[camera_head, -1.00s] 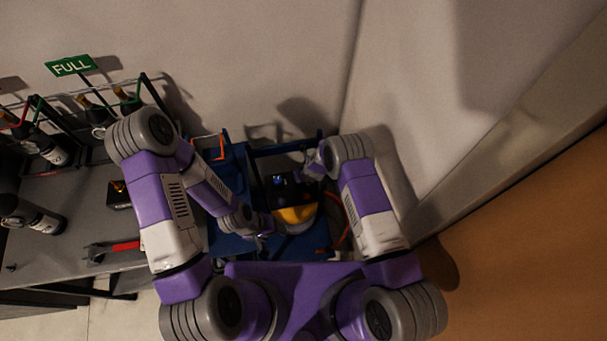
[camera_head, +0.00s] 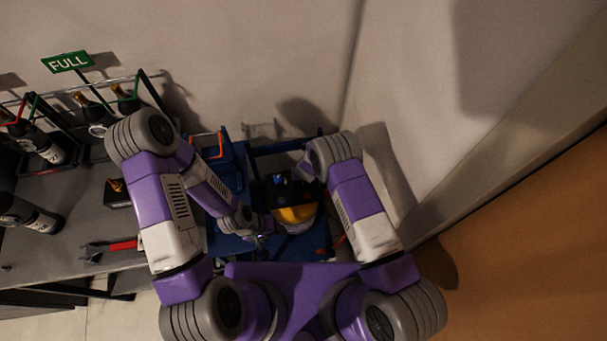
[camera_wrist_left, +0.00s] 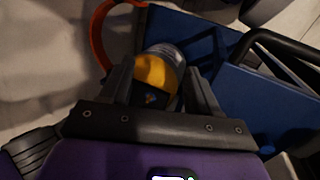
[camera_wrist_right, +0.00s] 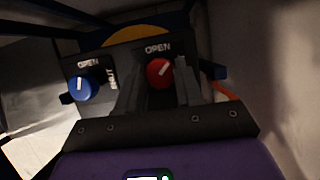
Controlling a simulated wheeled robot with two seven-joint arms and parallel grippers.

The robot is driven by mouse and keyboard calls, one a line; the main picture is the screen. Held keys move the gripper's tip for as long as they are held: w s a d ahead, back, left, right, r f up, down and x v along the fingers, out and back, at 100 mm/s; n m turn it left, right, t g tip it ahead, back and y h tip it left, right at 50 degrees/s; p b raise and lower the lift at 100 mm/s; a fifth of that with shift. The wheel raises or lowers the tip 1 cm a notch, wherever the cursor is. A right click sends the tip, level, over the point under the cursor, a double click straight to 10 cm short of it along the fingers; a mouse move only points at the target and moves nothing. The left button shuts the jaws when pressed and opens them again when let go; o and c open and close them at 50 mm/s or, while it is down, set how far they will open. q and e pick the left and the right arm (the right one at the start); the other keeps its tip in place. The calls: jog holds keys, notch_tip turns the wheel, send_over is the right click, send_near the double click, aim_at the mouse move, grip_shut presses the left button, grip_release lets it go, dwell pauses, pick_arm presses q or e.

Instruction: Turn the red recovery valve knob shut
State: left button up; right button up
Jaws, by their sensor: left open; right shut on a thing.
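The red knob (camera_wrist_right: 158,72) sits on a dark panel below the word OPEN in the right wrist view. Its white mark tilts to the upper right; any SHUT label beside it is hidden by a finger. My right gripper (camera_wrist_right: 160,80) is shut on the red knob, one finger on each side. In the head view my right gripper is largely hidden by its own wrist. My left gripper (camera_wrist_left: 162,80) is open, its fingers apart, with a yellow-topped round part (camera_wrist_left: 155,72) showing beyond and between them. In the head view it is low beside the yellow part (camera_head: 296,214).
A blue knob (camera_wrist_right: 82,88) with OPEN and SHUT labels is left of the red one. A blue frame (camera_head: 290,147) surrounds the unit. An orange hose (camera_wrist_left: 100,45) curves near my left gripper. A bench (camera_head: 60,255) with bottles and a red-handled tool stands left.

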jog(key=shift+m+h, duration=0.3)
jog(key=shift+m, duration=0.5)
jog(key=shift+a+m+h, duration=0.15)
jog(key=shift+m+h, duration=0.35)
jog(key=shift+m, duration=0.8)
jog(key=shift+w+f+m+h+b, duration=0.15)
jog(key=shift+m+h+b, duration=0.15)
jog(key=shift+m+b, duration=0.75)
jog(key=shift+m+g+h+b, duration=0.3)
jog(key=shift+m+h+b, duration=0.3)
jog(key=shift+m+b, duration=0.65)
jog(key=shift+r, duration=0.2)
jog(key=o, duration=1)
jog(key=shift+o, duration=0.2)
jog(key=shift+a, duration=0.1)
